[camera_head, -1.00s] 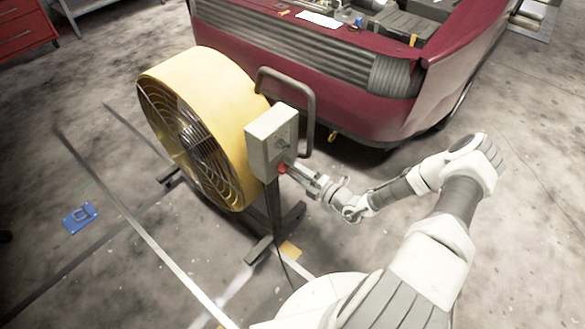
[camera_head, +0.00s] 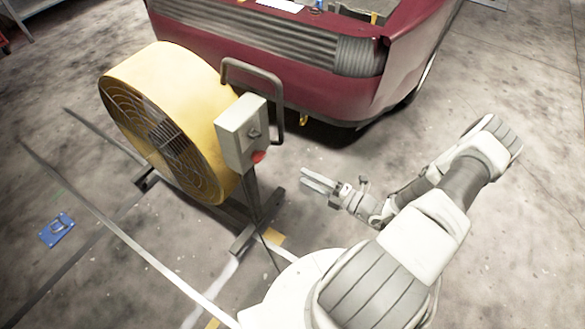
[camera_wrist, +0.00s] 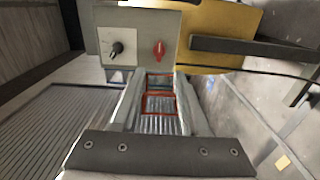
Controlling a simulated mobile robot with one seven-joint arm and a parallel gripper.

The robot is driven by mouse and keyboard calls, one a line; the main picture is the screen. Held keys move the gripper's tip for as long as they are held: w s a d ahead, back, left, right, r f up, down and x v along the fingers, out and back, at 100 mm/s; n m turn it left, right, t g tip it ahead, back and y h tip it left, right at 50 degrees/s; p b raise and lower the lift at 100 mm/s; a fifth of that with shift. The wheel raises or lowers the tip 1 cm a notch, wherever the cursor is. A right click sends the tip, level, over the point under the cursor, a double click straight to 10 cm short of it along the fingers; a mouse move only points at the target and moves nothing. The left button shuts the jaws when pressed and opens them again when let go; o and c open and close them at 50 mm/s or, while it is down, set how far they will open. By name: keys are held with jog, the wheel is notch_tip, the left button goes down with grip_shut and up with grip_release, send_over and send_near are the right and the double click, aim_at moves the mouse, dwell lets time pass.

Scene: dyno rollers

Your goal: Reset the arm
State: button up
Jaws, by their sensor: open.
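My gripper (camera_head: 318,182) is open and empty, in the air to the right of the fan's control box (camera_head: 241,133), apart from it. In the wrist view its two fingers (camera_wrist: 160,108) reach forward below the control box (camera_wrist: 133,42). The grey box carries a black knob (camera_wrist: 116,49) and a red knob (camera_wrist: 159,50); the red one also shows at the box's lower edge in the head view (camera_head: 258,157). My arm is bent, with the elbow to the right in the head view.
The yellow drum fan (camera_head: 185,88) stands on a dark metal stand (camera_head: 240,243). A bent grey handle (camera_head: 279,110) rises beside the box. A dark red car (camera_head: 300,62) stands behind. A blue object (camera_head: 57,230) lies on the floor at left. Floor right of my arm is clear.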

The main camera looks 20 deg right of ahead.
jog(key=shift+v, duration=1.05)
jog(key=s+a+r+m+g+h+p, duration=0.2)
jog(key=a+r+m+g+h+p, duration=0.15)
jog(key=r+m, duration=0.95)
jog(key=s+a+r+m+g+h+p, duration=0.1)
jog(key=a+r+m+g+h+p, duration=0.2)
jog(key=r+m, duration=1)
jog(key=s+a+r+m+g+h+p, duration=0.25)
jog(key=r+m+g+h, duration=0.2)
jog(key=r, duration=1.65)
jog(key=s+a+r+n+t+p, duration=0.2)
jog(key=s+r+n, duration=0.3)
jog(key=s, duration=0.3)
jog(key=shift+a+p, duration=0.25)
jog(key=shift+p, duration=0.05)
